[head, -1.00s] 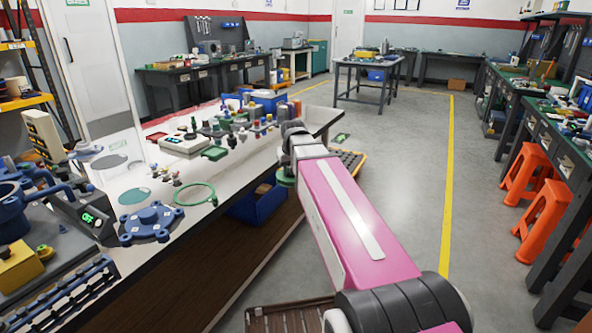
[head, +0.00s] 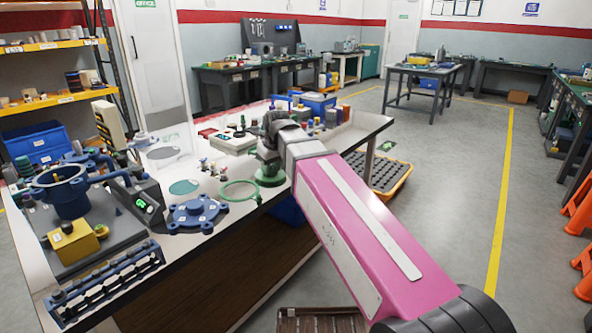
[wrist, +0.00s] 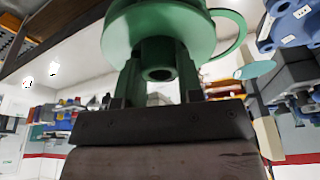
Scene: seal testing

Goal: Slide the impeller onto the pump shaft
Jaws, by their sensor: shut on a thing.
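My gripper (head: 268,158) hangs over the near right part of the workbench. It is shut on a green impeller (head: 270,179), which has a round disc and a hub. In the wrist view the impeller (wrist: 160,30) fills the top middle, its hollow hub between the fingers (wrist: 158,82). The blue pump housing (head: 68,198), an open-topped cylinder, stands at the left end of the bench, well apart from the impeller.
Between them lie a blue bolted cover (head: 197,213), a green ring (head: 239,190) and small fittings. A yellow block (head: 76,243) and a dark rack (head: 105,283) are at the near left. A controller (head: 145,203) stands beside the housing.

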